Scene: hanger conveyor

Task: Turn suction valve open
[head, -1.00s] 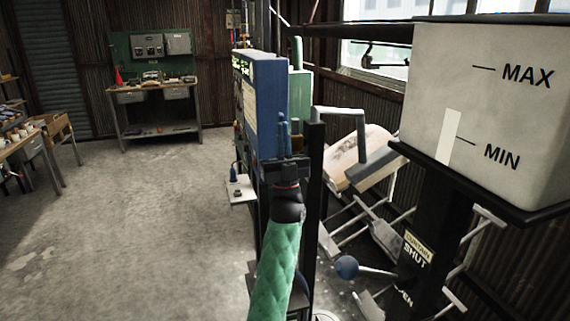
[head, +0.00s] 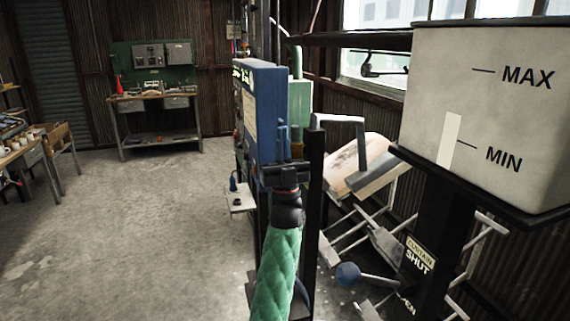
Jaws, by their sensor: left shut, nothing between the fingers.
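My left gripper (head: 284,136) is shut and empty, at the end of my green-sleeved arm. It overlaps the lower part of a blue cabinet (head: 267,105) in the head view. I cannot tell whether it touches the cabinet. No part is clearly marked as the suction valve. A lever with a blue-grey ball knob (head: 347,274) sits at the lower right, beside a post with a plate (head: 420,255) reading CURTAIN and SHUT, with part of OPEN below. My right gripper is not in view.
A white tank (head: 470,110) marked MAX and MIN stands close on the right. A dark upright post (head: 314,200) stands just right of my left arm. White metal frames (head: 370,225) lie behind it.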

